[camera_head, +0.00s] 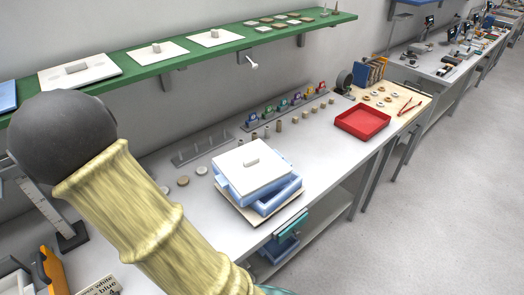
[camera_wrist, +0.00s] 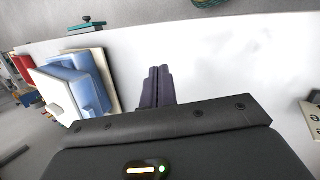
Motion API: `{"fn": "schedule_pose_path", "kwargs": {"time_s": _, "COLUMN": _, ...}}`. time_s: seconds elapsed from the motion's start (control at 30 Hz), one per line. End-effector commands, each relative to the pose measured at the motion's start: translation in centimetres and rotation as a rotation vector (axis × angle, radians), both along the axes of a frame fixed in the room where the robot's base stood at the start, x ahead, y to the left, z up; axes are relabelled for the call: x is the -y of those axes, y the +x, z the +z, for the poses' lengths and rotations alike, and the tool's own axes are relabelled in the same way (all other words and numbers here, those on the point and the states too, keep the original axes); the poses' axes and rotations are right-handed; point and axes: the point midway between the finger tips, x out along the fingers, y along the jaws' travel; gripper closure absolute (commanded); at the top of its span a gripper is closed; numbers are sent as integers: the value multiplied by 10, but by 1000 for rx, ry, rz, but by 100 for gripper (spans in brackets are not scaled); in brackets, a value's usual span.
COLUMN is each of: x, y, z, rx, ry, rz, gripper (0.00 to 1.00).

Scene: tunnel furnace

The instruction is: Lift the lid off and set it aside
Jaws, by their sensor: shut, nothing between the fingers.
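The white square lid (camera_head: 240,172) with a small bar handle (camera_head: 251,161) rests askew on the blue box (camera_head: 276,202), leaving part of the box's right side uncovered. The box stands on a pale board (camera_head: 262,220) on the grey bench. In the wrist view the lid (camera_wrist: 52,92), the blue box (camera_wrist: 92,72) and the board (camera_wrist: 109,85) show at the left, seen tilted. My gripper (camera_wrist: 158,70) is shut and empty over the white bench surface, apart from the box and lid. I cannot make out the gripper in the head view.
A green shelf (camera_head: 150,63) with white lids hangs above the bench. Pegs and small parts line the back. A red tray (camera_head: 362,121) stands to the right of the box. The bench (camera_head: 318,160) is clear between box and tray.

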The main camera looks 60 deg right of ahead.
Motion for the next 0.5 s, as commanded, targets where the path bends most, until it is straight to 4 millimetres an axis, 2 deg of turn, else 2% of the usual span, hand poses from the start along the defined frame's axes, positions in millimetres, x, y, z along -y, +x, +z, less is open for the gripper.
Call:
{"fn": "schedule_pose_path", "kwargs": {"time_s": 0.1, "x": -22, "y": -3, "z": 18, "rx": 111, "ry": 155, "rz": 30, "gripper": 100}}
{"fn": "schedule_pose_path", "kwargs": {"time_s": 0.3, "x": -53, "y": -4, "z": 52, "rx": 324, "ry": 330, "rz": 119, "gripper": 100}}
{"fn": "schedule_pose_path", "kwargs": {"time_s": 0.5, "x": -66, "y": -5, "z": 76, "rx": 467, "ry": 386, "rz": 186, "gripper": 100}}
